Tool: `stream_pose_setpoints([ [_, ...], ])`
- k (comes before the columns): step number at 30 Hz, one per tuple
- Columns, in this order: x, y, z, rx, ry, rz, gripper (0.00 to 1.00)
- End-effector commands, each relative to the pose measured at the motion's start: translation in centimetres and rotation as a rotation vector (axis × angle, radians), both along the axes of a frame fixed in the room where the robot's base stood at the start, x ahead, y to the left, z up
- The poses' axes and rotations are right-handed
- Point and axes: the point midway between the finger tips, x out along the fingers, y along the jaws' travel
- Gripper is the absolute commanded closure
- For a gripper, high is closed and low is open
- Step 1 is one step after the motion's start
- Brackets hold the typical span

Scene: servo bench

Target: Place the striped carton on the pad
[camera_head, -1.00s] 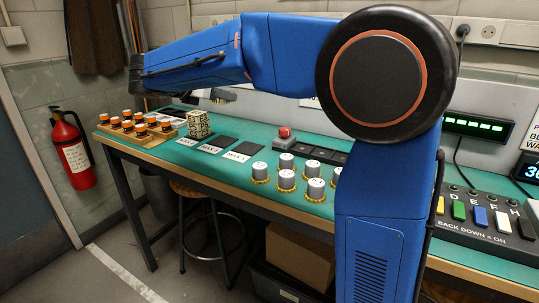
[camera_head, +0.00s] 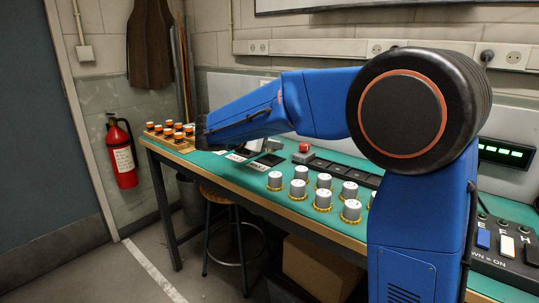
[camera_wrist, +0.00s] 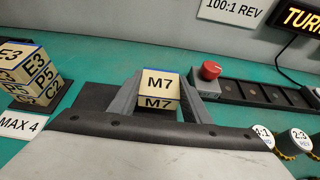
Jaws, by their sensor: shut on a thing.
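No carton with clear stripes shows. My gripper (camera_wrist: 160,92) is shut on a cream block marked M7 (camera_wrist: 160,82), with a dark edge band, held between both fingers in the wrist view. Left of it stands a stack of similar cream and dark blocks (camera_wrist: 34,75), marked E3, P5 and C2, on a dark pad (camera_wrist: 62,97) with a MAX 4 label (camera_wrist: 18,127). Another dark surface (camera_wrist: 95,97) lies beside my left finger. In the head view my arm hides the stack, and the held block cannot be made out. Dark pad (camera_head: 270,159) shows there below my arm.
A red button (camera_wrist: 211,70) on a grey box stands right of my gripper, before a dark rail (camera_wrist: 262,93). Several silver cylinders (camera_head: 299,188) stand along the front. Green bench top (camera_head: 235,175) is clear at the front left.

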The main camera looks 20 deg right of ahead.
Motion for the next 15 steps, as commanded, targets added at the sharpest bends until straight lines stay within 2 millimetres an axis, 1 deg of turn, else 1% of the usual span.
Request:
stream_pose_setpoints([
  [9, 0.0, 0.0, -3.4, -0.001, 0.002, 0.000, 0.79],
  [15, 0.0, 0.0, -3.6, 0.000, 0.000, 0.000, 0.79],
])
